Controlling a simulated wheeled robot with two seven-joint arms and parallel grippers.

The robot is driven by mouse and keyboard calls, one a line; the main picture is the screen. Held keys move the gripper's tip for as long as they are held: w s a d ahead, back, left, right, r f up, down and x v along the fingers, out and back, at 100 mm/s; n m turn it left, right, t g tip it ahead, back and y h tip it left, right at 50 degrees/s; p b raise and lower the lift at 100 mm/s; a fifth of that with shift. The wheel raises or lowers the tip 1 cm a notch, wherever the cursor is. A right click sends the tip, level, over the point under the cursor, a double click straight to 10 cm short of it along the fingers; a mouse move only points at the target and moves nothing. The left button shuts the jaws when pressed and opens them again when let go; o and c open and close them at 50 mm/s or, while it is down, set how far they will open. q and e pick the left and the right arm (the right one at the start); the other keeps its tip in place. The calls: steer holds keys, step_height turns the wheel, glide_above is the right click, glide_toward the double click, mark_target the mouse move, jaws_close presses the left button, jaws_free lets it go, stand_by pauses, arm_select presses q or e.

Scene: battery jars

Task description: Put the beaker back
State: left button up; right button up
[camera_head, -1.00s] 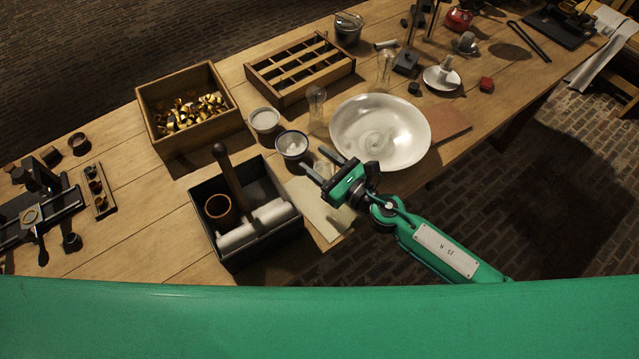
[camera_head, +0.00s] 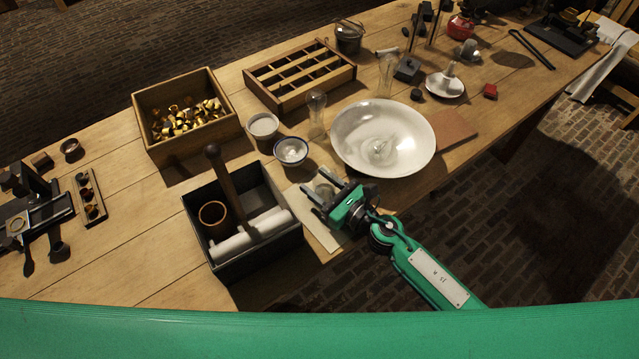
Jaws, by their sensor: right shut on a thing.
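My right gripper (camera_head: 317,188) comes in from the lower right, with its fingers pointing left above a pale sheet (camera_head: 313,222). It is shut on a small clear glass beaker (camera_head: 325,191), which is faint and partly hidden by the fingers. I cannot tell whether the beaker touches the sheet. The sheet lies near the table's front edge, between the dark tote box and the large white basin. My left gripper is not in view.
The dark tote box (camera_head: 292,238) with an upright handle stands just left of the gripper. Bare wood lies at front left (camera_head: 130,260).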

mark_target(333, 196)
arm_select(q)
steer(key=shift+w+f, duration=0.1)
arm_select(e)
steer(key=shift+f, duration=0.15)
steer(key=o, duration=1.1)
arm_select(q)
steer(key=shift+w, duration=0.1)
arm_select(e)
steer(key=shift+r, duration=0.25)
steer(key=v, duration=0.3)
steer(key=shift+s+d+f+b, duration=0.15)
steer(key=shift+f+b, duration=0.1)
steer(key=shift+b, duration=0.15)
steer(key=b+v, duration=0.2)
steer(key=v, duration=0.5)
steer(key=shift+s+d, duration=0.15)
steer(key=shift+d, duration=0.05)
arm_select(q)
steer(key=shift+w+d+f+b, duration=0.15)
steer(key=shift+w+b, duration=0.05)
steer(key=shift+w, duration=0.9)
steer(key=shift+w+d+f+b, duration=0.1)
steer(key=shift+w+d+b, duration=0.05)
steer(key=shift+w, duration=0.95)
arm_select(e)
steer(key=shift+s+d+r, duration=0.2)
steer(key=shift+s+d, duration=0.15)
steer(key=shift+d, duration=0.05)
